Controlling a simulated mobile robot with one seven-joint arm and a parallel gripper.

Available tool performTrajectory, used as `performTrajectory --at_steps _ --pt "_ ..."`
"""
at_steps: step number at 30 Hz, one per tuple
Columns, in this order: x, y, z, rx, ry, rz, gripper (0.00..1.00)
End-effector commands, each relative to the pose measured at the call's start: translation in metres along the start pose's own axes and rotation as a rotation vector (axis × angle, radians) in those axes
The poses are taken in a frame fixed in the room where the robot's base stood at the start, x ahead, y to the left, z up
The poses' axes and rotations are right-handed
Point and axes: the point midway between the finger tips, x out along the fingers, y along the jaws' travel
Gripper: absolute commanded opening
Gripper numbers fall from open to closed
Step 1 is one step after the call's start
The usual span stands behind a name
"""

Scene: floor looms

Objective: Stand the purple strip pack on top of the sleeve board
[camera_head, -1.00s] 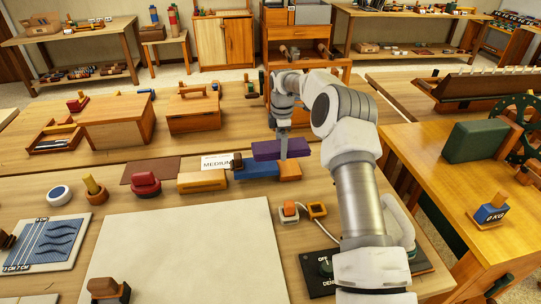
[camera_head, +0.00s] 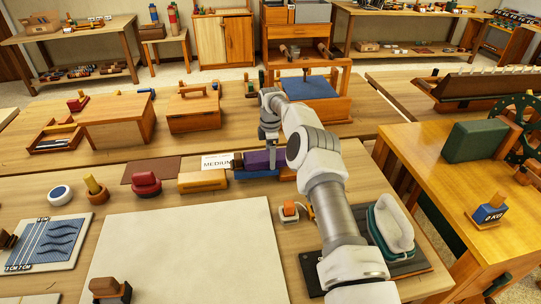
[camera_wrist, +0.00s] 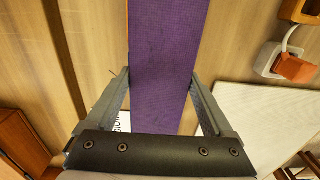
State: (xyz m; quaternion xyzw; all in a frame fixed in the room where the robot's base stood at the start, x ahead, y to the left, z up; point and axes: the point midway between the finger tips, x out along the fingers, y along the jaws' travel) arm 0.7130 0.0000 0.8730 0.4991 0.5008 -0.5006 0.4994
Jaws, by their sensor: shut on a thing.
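The purple strip pack (camera_head: 262,160) is a long, flat-sided purple piece. My gripper (camera_head: 268,160) is shut on it, and in the wrist view (camera_wrist: 160,75) one finger lies along each side of it. The pack lies lengthwise over a long blue block with an orange-brown end, which looks like the sleeve board (camera_head: 256,175). Its blue side shows below the pack. I cannot tell whether the pack touches it. My wrist and arm hide the right end of both.
A yellow block (camera_head: 202,180) and a red stamp-like piece (camera_head: 146,184) stand to the left. A MEDIUM card (camera_head: 216,161) lies behind. An orange-topped piece with a cord (camera_head: 289,211) is in front. A green-and-white iron (camera_head: 393,225) stands right.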

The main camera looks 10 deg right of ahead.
Motion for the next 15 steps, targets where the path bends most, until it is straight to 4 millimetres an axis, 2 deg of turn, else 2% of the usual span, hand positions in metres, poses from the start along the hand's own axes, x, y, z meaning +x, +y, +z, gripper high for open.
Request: performTrajectory --at_steps 10,11,12,13,15 --pt "0.0041 0.0007 0.0003 0.001 0.0 0.003 0.12" --pt "0.0032 0.0006 0.0002 0.001 0.0 0.002 0.9" --pt "0.0026 0.0005 0.0002 0.001 0.0 0.002 0.97" --pt "0.0026 0.0005 0.0002 0.001 0.0 0.002 1.0" --pt "0.0025 0.0005 0.0002 0.001 0.0 0.002 1.0"
